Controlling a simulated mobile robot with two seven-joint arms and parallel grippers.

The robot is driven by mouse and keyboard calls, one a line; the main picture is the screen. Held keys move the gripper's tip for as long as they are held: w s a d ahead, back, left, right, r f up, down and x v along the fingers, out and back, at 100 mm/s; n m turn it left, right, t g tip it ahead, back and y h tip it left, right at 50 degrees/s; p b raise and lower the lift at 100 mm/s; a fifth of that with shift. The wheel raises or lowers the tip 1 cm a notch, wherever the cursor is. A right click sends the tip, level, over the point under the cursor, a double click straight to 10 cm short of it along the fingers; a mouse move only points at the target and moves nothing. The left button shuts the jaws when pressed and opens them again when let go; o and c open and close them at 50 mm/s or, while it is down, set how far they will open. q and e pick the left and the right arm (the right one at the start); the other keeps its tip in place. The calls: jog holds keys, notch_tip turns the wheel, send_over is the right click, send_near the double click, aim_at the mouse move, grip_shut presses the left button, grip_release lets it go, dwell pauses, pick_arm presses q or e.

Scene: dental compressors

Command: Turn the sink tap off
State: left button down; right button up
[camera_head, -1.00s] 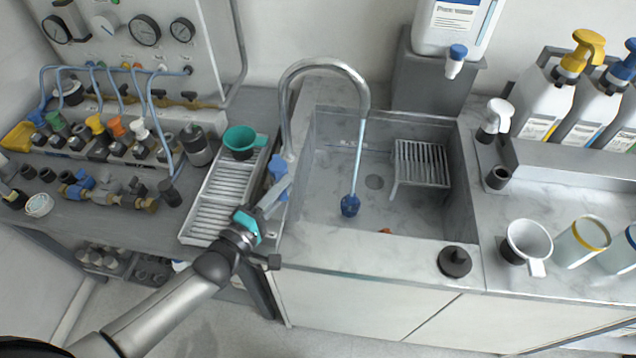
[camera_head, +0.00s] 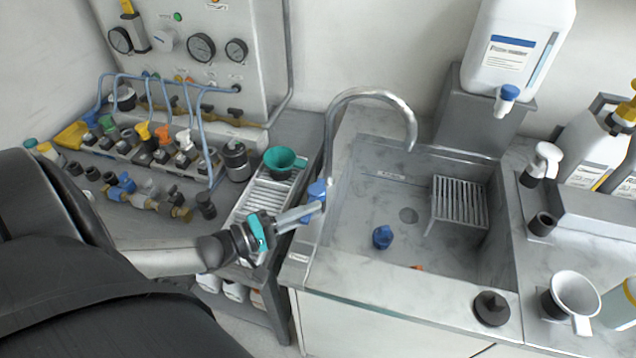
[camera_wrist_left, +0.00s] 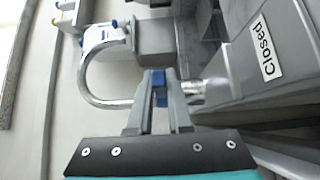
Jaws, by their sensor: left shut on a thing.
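The tap is a curved metal spout (camera_head: 408,112) standing at the left edge of the sink (camera_head: 350,262). It also shows in the left wrist view (camera_wrist_left: 88,84). No water stream shows below the spout. The tap's blue handle (camera_head: 316,189) is at the foot of the spout. My left gripper (camera_head: 315,205) reaches it from the left and is shut on it. In the left wrist view the blue handle (camera_wrist_left: 158,84) sits between the two fingers (camera_wrist_left: 159,97). My right gripper is not in view.
A blue object (camera_head: 382,237) and a metal rack (camera_head: 459,203) are in the sink. A ribbed tray (camera_head: 262,200) with a green cup (camera_head: 283,160) lies left of the tap. A large white jug (camera_head: 515,50) stands behind. A "Closed" label (camera_wrist_left: 263,46) shows in the wrist view.

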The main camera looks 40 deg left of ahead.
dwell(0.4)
pick_arm(q)
jog(key=c, duration=0.8)
grip_release()
jog(key=shift+c, duration=0.2)
jog(key=v, duration=1.5)
jog(key=shift+s+a, duration=0.15)
jog(key=shift+s, duration=0.1)
